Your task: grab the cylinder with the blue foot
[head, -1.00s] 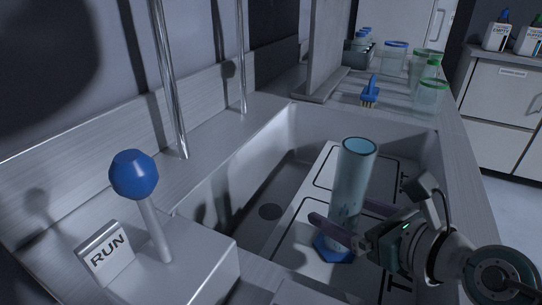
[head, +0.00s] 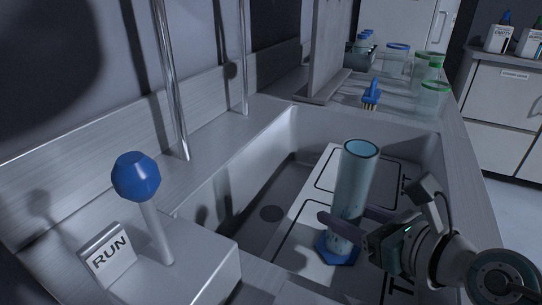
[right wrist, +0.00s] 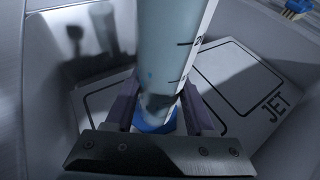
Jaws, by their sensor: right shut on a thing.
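A clear cylinder (head: 354,182) with a blue foot (head: 337,249) stands upright on a white marked board inside the sink. My right gripper (head: 345,220) reaches in from the right and is shut on the lower part of the cylinder, just above the foot. In the right wrist view the two fingers (right wrist: 158,105) press on both sides of the cylinder (right wrist: 172,50), with the blue foot (right wrist: 155,122) beyond them. Marks show on the cylinder's side. My left gripper is not in view.
A blue-knobbed lever (head: 137,177) with a RUN sign (head: 108,255) stands at the left. The sink walls (head: 365,128) surround the cylinder.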

